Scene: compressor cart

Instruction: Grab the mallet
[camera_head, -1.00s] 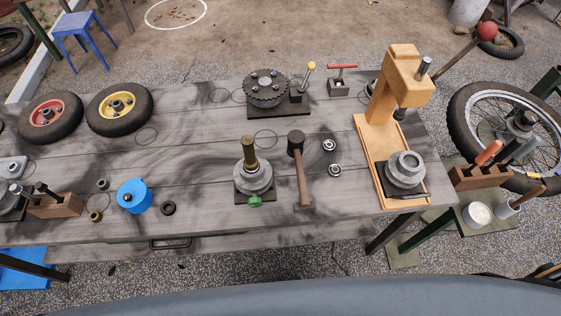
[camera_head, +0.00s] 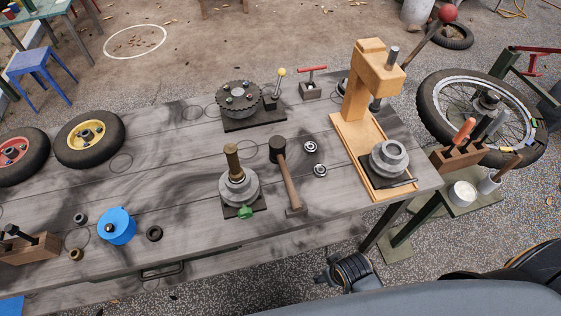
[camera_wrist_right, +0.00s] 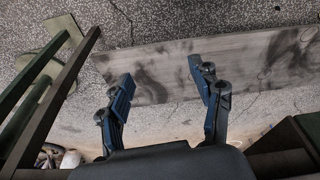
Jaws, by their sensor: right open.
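The mallet (camera_head: 285,174) lies on the grey wooden workbench in the head view, its dark head toward the back and its brown handle toward the front edge. A dark jointed part at the bottom of the head view looks like my right arm, in front of the bench. My left gripper is not in view.
A bearing stack with a brass post (camera_head: 236,178) stands just left of the mallet. Two small bearings (camera_head: 316,158) lie to its right. A wooden press (camera_head: 360,110) stands further right, a gear plate (camera_head: 240,100) behind.

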